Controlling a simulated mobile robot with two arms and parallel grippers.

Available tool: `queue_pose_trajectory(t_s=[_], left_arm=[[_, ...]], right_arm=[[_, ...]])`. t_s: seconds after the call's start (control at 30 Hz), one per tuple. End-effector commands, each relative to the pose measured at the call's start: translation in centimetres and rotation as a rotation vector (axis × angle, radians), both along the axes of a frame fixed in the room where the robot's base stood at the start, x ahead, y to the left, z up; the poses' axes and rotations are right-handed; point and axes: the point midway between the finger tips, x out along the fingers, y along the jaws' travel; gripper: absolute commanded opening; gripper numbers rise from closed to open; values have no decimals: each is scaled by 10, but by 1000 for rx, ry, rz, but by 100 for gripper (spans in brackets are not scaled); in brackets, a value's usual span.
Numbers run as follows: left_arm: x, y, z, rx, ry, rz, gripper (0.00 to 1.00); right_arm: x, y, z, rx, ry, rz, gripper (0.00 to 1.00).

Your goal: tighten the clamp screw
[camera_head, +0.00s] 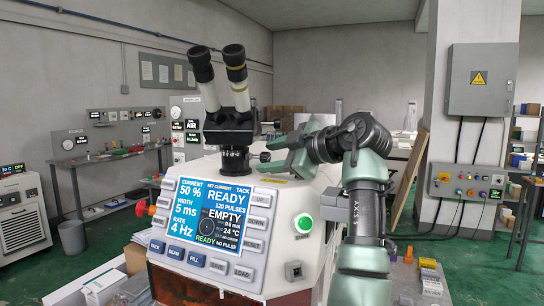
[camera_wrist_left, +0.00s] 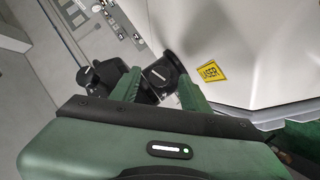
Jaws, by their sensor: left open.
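A welding machine with a microscope (camera_head: 229,128) on top fills the middle of the head view. A small dark knob, apparently the clamp screw (camera_head: 265,157), sticks out to the right at the microscope's base. My left gripper (camera_head: 263,157) is at this knob, its green fingers above and below it, pointing left. In the left wrist view, the open fingers (camera_wrist_left: 159,80) stand on either side of a dark round part with a pale label (camera_wrist_left: 158,76). I cannot tell whether they touch it. My right gripper is in neither view.
Another black knob (camera_wrist_left: 82,75) lies left of the fingers in the wrist view. The machine's white housing with a yellow laser label (camera_wrist_left: 211,72) is close on the right. The front panel carries a screen (camera_head: 208,219) and a green button (camera_head: 303,224).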

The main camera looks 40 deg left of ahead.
Motion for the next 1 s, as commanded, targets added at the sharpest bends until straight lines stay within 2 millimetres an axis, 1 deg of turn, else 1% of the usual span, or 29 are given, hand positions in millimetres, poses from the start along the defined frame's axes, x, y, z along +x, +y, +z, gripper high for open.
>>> queue_pose_trajectory(t_s=[0.03,0.07,0.1,0.17,0.2,0.37,0.47,0.57,1.0], left_arm=[[0,0,0,0,0,0,38],[0,0,0,0,0,0,29],[0,0,0,0,0,0,18],[0,0,0,0,0,0,1],[0,0,0,0,0,0,0],[0,0,1,-1,4,0,0],[0,0,2,-4,21,1,0],[1,0,5,-12,55,1,0],[4,1,10,-85,353,1,0]], right_arm=[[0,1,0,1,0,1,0],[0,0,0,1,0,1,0],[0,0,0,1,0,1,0],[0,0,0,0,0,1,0],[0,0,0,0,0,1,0],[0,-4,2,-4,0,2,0],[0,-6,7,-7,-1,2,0],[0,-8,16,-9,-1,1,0],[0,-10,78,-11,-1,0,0]])
